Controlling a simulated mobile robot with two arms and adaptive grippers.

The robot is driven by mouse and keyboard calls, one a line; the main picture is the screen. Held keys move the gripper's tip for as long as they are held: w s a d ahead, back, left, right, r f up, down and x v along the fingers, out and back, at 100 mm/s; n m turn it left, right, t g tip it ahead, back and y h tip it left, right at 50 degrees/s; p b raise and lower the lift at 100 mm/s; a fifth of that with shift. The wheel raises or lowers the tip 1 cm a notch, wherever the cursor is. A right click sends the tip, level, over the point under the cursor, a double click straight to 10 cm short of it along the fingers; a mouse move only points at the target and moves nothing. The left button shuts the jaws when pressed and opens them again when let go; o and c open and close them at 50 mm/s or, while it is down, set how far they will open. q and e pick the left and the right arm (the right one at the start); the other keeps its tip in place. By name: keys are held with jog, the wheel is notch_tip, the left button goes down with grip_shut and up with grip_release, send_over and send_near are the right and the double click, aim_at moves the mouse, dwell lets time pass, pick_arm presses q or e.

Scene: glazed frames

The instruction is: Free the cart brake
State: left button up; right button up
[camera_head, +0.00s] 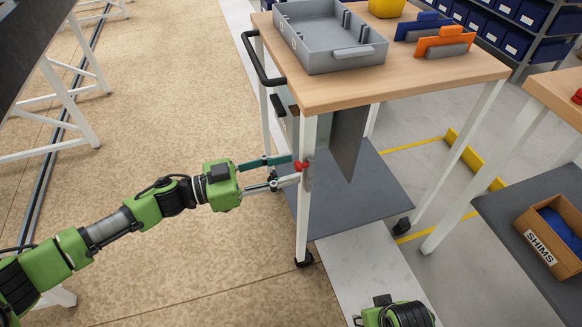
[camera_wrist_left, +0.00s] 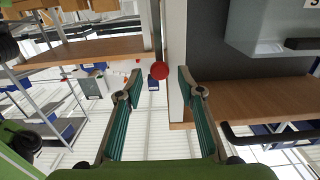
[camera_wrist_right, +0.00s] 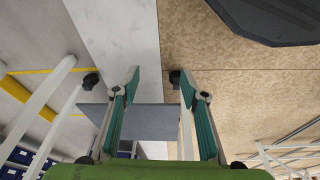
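The cart (camera_head: 420,85) has a wooden top, white legs and a dark lower shelf. A red brake knob (camera_head: 301,165) sits on its near left leg; it also shows as a red ball in the left wrist view (camera_wrist_left: 158,71). My left gripper (camera_head: 290,171) is open at this leg, its fingertips near the knob. In the left wrist view the knob lies between the open fingers (camera_wrist_left: 161,84); I cannot tell whether they touch it. My right gripper is open and empty in the right wrist view (camera_wrist_right: 160,88); only its green wrist shows at the head view's bottom.
A grey tray (camera_head: 325,55) and blue and orange holders stand on the cart top. A black handle (camera_head: 262,60) juts from its left side. A second bench with a shims box (camera_head: 550,240) stands at the right.

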pick_arm(q)
jog(key=shift+x, duration=0.95)
pick_arm(e)
jog(key=shift+r, duration=0.3)
pick_arm(q)
jog(key=shift+c, duration=0.4)
grip_shut()
jog(key=shift+f, duration=0.1)
